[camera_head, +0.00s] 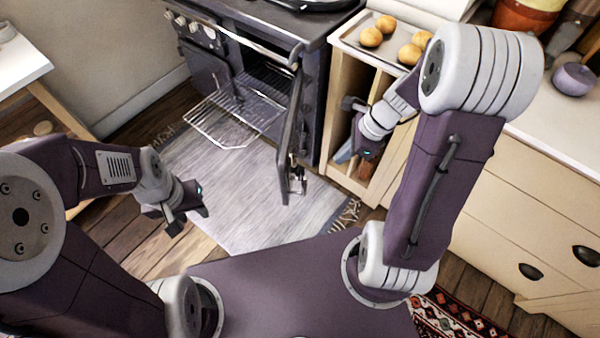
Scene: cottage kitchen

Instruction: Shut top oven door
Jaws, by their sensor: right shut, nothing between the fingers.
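The dark range oven (318,100) stands at the back centre, its right compartment open. Its door (291,135) is swung outward on the right side and shows nearly edge-on, with a metal fitting at its lower end. A wire rack (222,122) sticks out of the open compartment, left of the door. My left gripper (188,215) is open and empty over the floor, in front of and left of the rack, apart from the door. My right gripper (366,160) is shut and empty, right of the door by the cream cabinet; its fingers are partly unclear.
A tray (348,36) with several round buns sits on the cream cabinet with open slots (345,85). A counter (560,125) with drawers is at right, a white table (20,60) at left. A grey rug (235,200) covers clear floor before the oven.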

